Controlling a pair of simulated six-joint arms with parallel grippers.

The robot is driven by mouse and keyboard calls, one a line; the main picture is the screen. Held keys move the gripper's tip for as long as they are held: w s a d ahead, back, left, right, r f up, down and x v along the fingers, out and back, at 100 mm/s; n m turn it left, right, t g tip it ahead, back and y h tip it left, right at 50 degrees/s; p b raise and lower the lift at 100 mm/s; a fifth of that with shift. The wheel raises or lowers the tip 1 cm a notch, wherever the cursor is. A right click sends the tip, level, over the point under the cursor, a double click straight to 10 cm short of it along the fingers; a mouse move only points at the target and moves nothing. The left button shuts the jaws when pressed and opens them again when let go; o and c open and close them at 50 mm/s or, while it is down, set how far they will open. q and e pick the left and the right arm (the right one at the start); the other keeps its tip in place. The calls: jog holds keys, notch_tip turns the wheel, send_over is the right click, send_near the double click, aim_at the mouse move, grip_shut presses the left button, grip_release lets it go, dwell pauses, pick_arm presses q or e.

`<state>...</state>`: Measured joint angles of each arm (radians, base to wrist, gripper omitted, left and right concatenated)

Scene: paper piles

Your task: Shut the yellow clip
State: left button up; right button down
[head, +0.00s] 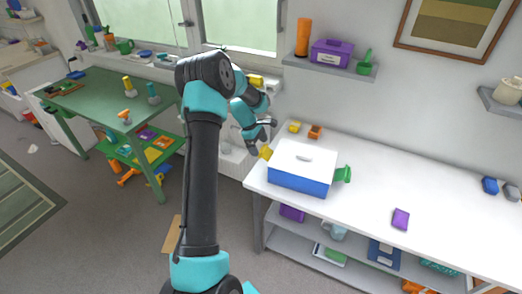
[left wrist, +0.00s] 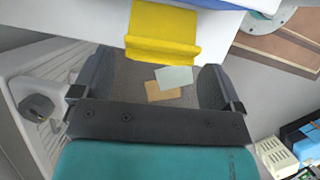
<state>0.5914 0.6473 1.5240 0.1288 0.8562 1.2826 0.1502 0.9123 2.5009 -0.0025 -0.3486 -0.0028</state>
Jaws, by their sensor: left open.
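A blue box with a white lid (head: 302,157) stands at the left end of the white table. The yellow clip (head: 266,152) sticks out from the box's left side, and a green clip (head: 343,174) sticks out on its right. My left gripper (head: 263,134) is close to the yellow clip, just above and left of it. In the left wrist view the yellow clip (left wrist: 163,36) lies just beyond the open fingers of my left gripper (left wrist: 156,82), with nothing held between them. Contact with the clip cannot be told. My right gripper is out of view.
The white table (head: 360,200) has free room right of the box, around a purple block (head: 400,219). Small yellow (head: 294,127) and orange (head: 315,131) things lie behind the box. A wall shelf (head: 330,66) hangs above. A green table (head: 90,98) stands at the left.

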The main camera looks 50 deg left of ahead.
aim_at(265, 151)
pick_arm(q)
jog(key=shift+x, duration=1.45)
jog(key=c, duration=0.8)
jog(key=shift+o, duration=0.2)
jog(key=shift+d+r+y, duration=0.1)
jog(key=shift+r+y, duration=0.05)
jog(key=shift+y, duration=0.15)
jog(key=shift+w+d+r+g+y, duration=0.1)
jog(key=shift+d+r+g+y, duration=0.2)
jog(key=shift+y, duration=0.35)
jog(key=shift+w+d+r+g+y, duration=0.15)
jog(key=shift+r+g+y, duration=0.2)
jog(key=shift+y, duration=0.3)
jog(key=shift+w+d+r+g+y, duration=0.15)
jog(key=shift+d+g+y, duration=0.25)
jog(key=shift+y, duration=0.4)
jog(key=shift+w+d+r+g+y, duration=0.1)
jog(key=shift+d+r+g+y, duration=0.2)
jog(key=shift+y, duration=0.5)
